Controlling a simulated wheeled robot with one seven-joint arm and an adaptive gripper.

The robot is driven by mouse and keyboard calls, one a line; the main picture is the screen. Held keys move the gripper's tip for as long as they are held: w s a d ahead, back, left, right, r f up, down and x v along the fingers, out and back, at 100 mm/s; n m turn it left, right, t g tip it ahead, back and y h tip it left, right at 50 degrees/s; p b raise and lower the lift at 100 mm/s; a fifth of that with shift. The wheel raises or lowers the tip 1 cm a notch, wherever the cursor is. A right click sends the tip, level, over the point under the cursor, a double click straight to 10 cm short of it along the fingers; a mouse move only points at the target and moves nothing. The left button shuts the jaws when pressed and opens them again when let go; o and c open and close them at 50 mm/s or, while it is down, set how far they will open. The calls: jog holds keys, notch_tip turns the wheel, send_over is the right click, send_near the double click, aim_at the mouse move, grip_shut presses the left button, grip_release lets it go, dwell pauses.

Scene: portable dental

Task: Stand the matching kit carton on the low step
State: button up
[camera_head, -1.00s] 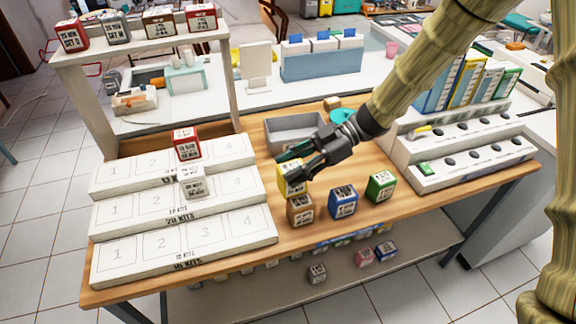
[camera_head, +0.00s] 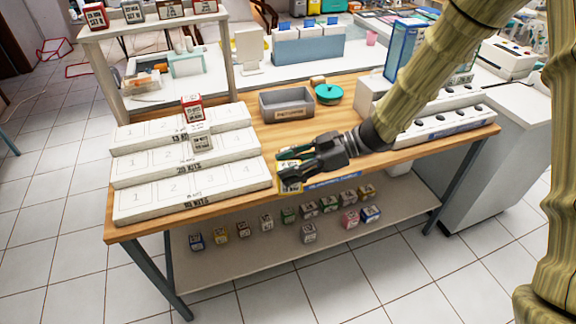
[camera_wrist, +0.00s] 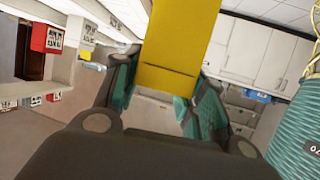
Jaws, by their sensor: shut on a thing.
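My gripper (camera_head: 288,167) is shut on a yellow carton (camera_head: 290,185). The carton shows large between the teal fingers in the wrist view (camera_wrist: 178,50). My gripper holds it just right of the front step's right end; I cannot tell its height above the bench. The front, lowest step (camera_head: 190,196) has numbered slots and is bare. The middle step (camera_head: 150,171) holds a grey-white carton (camera_head: 202,141). The back step (camera_head: 140,133) holds a red carton (camera_head: 192,107). My gripper and arm hide part of the bench behind them.
A raised shelf (camera_head: 150,27) at the back left carries several cartons. A grey bin (camera_head: 287,103) and a teal bowl (camera_head: 328,94) stand behind my gripper. More small cartons stand on the lower shelf (camera_head: 265,260). A white stepped rack (camera_head: 450,115) is at the right.

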jog(key=shift+s+d+f+m+t, duration=0.2)
jog(key=shift+d+m+t, duration=0.15)
jog(key=shift+m+t, duration=0.5)
jog(key=w+d+f+m+t+h, duration=0.3)
jog(key=d+f+m+t+h, duration=1)
jog(key=m, duration=0.4)
jog(key=shift+w+d+h, duration=0.3)
jog(key=shift+d, duration=0.25)
jog(key=shift+w+d+r, duration=0.1)
jog(key=shift+r, duration=0.05)
